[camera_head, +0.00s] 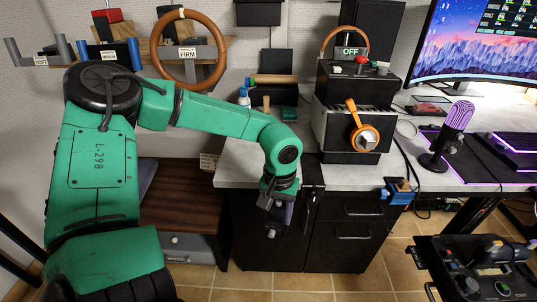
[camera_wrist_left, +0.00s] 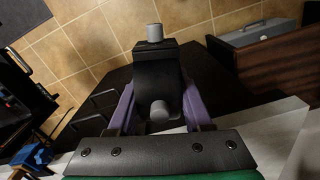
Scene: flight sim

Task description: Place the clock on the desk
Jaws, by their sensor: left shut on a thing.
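My left gripper (camera_head: 277,215) hangs in front of the desk's near edge, before the dark drawer cabinet. In the left wrist view its purple fingers (camera_wrist_left: 160,110) are shut on a black block with grey round knobs (camera_wrist_left: 157,70). This looks like the clock, but no clock face shows. In the head view the held thing is small and dark and mostly hidden by the gripper. The desk (camera_head: 237,173) has a light grey top, with a bare strip near its left front edge. My right gripper is not in view.
A purple-lit microphone (camera_head: 447,135) and a monitor (camera_head: 478,40) are to the right. A blue clamp (camera_head: 398,190) sits on the front edge. A wooden cabinet (camera_head: 180,205) stands left.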

